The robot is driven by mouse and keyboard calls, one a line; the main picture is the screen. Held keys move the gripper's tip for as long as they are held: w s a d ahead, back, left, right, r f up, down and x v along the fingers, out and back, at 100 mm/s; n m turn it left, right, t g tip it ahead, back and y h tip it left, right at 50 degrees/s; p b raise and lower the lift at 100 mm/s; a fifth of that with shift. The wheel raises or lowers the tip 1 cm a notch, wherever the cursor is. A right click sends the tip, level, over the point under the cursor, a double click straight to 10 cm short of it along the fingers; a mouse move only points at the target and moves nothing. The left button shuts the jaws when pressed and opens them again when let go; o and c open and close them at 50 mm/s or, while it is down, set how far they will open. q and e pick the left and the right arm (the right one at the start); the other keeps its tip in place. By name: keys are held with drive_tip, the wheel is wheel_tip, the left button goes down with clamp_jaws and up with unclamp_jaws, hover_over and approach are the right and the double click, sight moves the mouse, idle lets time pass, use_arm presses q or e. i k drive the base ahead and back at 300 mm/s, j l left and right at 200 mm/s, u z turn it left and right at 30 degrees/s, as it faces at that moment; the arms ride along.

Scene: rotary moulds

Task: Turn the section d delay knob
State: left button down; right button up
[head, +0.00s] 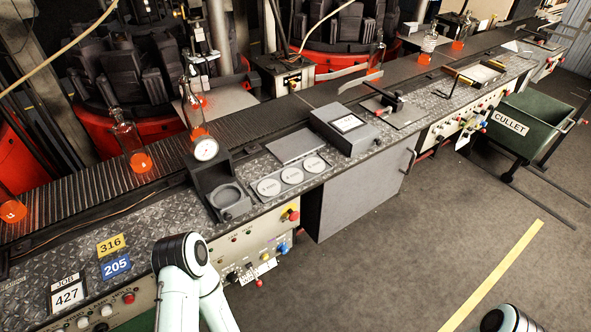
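Several small knobs and buttons sit on control panels along the front of the machine bench, and their labels are too small to read. The near middle panel (222,252) carries a red button (293,215), a blue knob (284,248), a black knob (232,277) and a red knob (259,283). Which knob is the section d delay knob cannot be told. My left arm rises from the bottom edge in front of this panel and hides part of it. My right arm shows only as a small piece at the bottom right. Neither gripper can be seen.
Glowing bottles (139,160) stand along the dark conveyor (90,205). A dial gauge (205,149) and a grey box (343,130) stand on the bench. A green cullet bin (535,115) is at the right. The floor (420,240) in front is clear, with a yellow line (495,272).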

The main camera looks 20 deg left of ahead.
sight(233, 277)
drive_tip(key=u, duration=1.4)
